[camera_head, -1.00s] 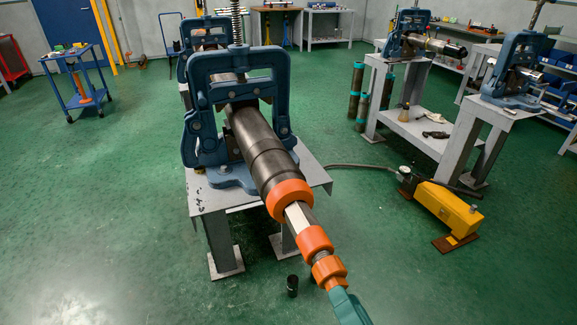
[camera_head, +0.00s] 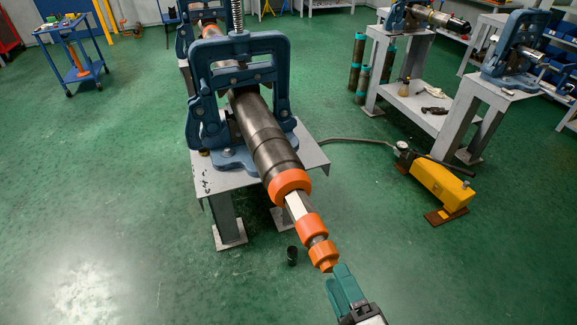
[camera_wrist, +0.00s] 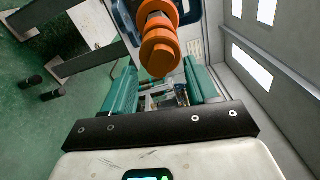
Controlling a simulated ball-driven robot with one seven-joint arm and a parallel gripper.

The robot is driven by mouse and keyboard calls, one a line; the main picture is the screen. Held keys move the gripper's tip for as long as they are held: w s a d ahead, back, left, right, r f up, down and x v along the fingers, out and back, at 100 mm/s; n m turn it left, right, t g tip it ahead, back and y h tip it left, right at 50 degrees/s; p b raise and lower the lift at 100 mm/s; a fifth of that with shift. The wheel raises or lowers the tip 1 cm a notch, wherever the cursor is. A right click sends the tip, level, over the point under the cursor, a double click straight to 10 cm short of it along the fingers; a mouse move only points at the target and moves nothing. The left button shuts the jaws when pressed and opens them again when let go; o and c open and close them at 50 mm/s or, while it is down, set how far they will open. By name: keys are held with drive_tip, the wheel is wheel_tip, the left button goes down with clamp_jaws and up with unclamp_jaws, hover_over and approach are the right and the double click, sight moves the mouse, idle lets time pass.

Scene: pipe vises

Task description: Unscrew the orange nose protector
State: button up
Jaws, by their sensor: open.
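A dark pipe-like tool (camera_head: 262,135) is held in a blue vise (camera_head: 240,85) and slopes down toward me. Its near end has an orange collar (camera_head: 290,184), a bare metal section (camera_head: 297,206), then orange pieces, ending in the orange nose protector (camera_head: 323,256). The nose protector still sits on the tool's end. It also shows at the top middle of the wrist view (camera_wrist: 160,52). My gripper (camera_head: 341,274), with teal fingers, is just below and right of that end, apart from it. In the wrist view, the fingers (camera_wrist: 160,85) are spread with nothing between them.
A grey stand (camera_head: 232,180) carries the vise. A yellow pump (camera_head: 440,183) with a hose lies on the floor at right. More vises on stands are at upper right.

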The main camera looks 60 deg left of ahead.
sight(326, 258)
drive_tip(key=shift+a, duration=0.1)
drive_tip(key=shift+a, duration=1.1)
drive_tip(key=shift+r, duration=0.15)
drive_tip(key=shift+c, duration=0.4)
drive_tip(key=shift+w, duration=0.1)
drive_tip(key=c, duration=0.8)
drive_tip(key=shift+n+b, duration=0.4)
drive_tip(key=shift+b, duration=0.2)
drive_tip(key=shift+c, duration=1)
drive_tip(key=n+b, duration=0.4)
drive_tip(key=shift+w+r+b, duration=0.15)
drive_tip(key=shift+r+b, duration=0.05)
drive_tip(key=shift+b, duration=0.1)
